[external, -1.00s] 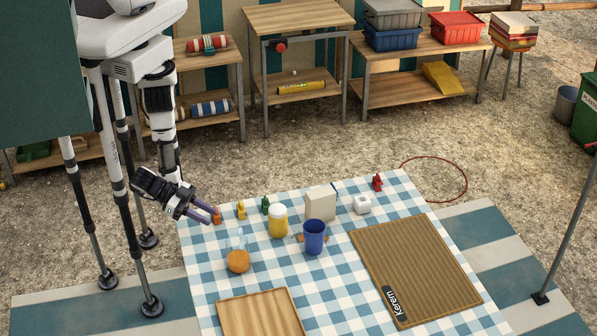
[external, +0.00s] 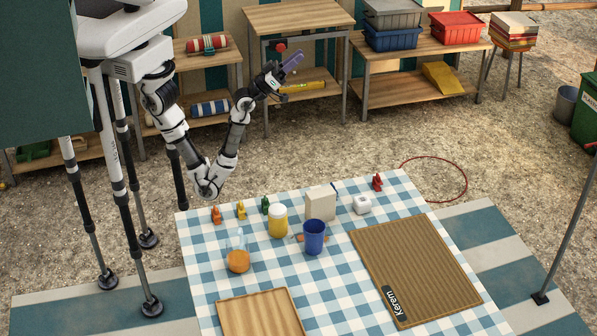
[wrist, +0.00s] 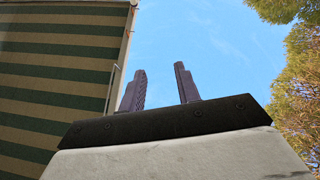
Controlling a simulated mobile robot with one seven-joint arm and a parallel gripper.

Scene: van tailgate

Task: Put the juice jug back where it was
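The juice jug (external: 238,260), clear with orange juice in its lower part, stands upright on the blue-and-white checked cloth (external: 205,290), at the table's left side. My gripper (external: 291,63) is raised well away from the jug, beyond the table's far edge, with its fingers pointing upward. In the wrist view its two fingers (wrist: 160,85) stand apart with only sky between them, so it is open and empty. The jug is out of the wrist view.
A yellow jar (external: 278,222), a blue cup (external: 314,238) and a cream box (external: 320,204) stand right of the jug. Small coloured figures line the far edge. A wooden tray (external: 258,312) is in front; a brown mat (external: 412,265) lies right.

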